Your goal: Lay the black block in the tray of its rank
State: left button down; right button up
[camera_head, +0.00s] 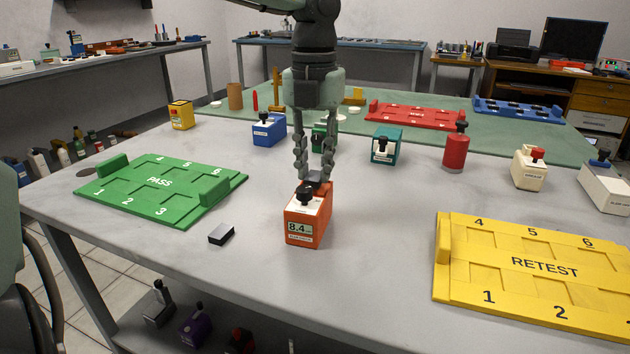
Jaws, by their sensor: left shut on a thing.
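The black block (221,234) lies on the grey table, left of the orange meter (305,222), and nothing touches it. The meter has a black knob on top and its display reads 8.4. My left gripper (314,178) points down from above, its fingertips at the meter's top behind the knob. It is shut on the meter, though the contact is partly hidden. The green PASS tray (160,182) is at left, the yellow RETEST tray (545,262) at front right, and a red tray (415,115) farther back. These three trays look empty. My right gripper is out of view.
A blue tray (518,108) at the back right holds several dark pieces. Blue (269,130), teal (385,147) and yellow (180,115) boxes, a red cylinder (455,150) and a cream box (528,168) stand around. The table between the meter and the RETEST tray is clear.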

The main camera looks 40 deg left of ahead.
pick_arm(q)
jog(key=shift+r+p, duration=1.05)
jog(key=shift+r, duration=1.05)
